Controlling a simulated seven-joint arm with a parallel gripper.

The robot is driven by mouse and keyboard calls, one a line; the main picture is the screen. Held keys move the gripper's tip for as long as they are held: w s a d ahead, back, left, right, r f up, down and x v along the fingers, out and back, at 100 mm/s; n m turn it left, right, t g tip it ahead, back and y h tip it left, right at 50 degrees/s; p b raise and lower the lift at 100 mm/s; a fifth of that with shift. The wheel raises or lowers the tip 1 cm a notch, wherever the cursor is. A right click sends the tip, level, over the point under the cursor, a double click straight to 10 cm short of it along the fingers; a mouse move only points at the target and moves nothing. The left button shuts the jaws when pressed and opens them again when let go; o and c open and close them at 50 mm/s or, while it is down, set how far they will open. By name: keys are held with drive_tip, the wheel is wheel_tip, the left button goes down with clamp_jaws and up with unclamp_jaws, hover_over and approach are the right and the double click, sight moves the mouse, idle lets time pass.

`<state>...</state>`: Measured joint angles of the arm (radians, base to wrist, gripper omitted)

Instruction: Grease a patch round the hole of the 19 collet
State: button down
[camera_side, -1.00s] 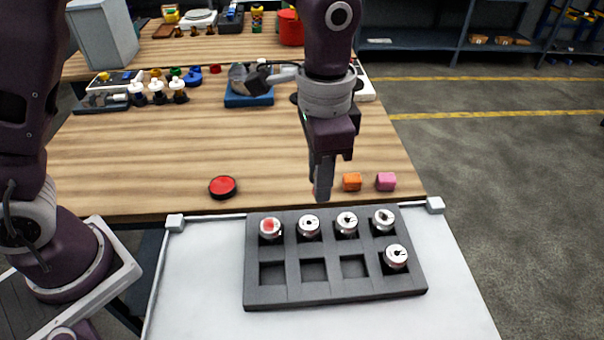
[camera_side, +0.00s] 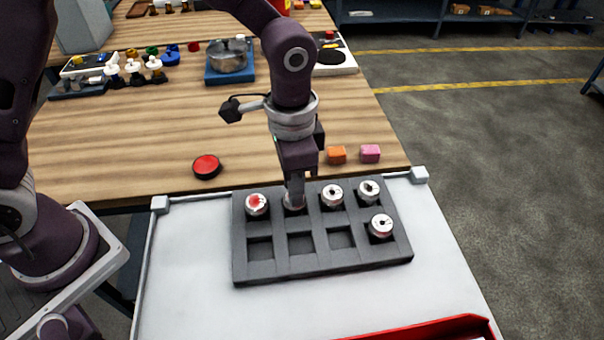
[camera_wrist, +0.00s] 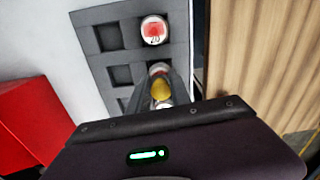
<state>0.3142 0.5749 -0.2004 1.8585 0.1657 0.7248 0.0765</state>
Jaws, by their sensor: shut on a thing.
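The dark grey tray (camera_side: 325,269) holds several silver collets, four-across in its back row and one at the front right. The back-left collet (camera_side: 257,204) has a red patch on its top; in the wrist view (camera_wrist: 154,30) its mark seems to read 20. My gripper (camera_side: 294,203) points down at the second collet in the back row and mostly hides it; its number cannot be read. In the wrist view the fingers are shut on a small yellow round-ended thing (camera_wrist: 161,91), directly over that collet (camera_wrist: 158,69). Whether it touches the collet is unclear.
Three front pockets of the tray are empty. A red bin (camera_side: 430,330) stands at the front edge. A red button (camera_side: 207,167), an orange block (camera_side: 337,155) and a pink block (camera_side: 370,153) are on the wooden table behind the tray.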

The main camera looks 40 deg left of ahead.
drive_tip(key=shift+s+a, duration=0.6)
drive_tip(key=shift+w+d, duration=1.05)
drive_tip(key=shift+w, duration=0.05)
drive_tip(key=shift+w+d+r, duration=0.15)
drive_tip(key=shift+r, duration=3.95)
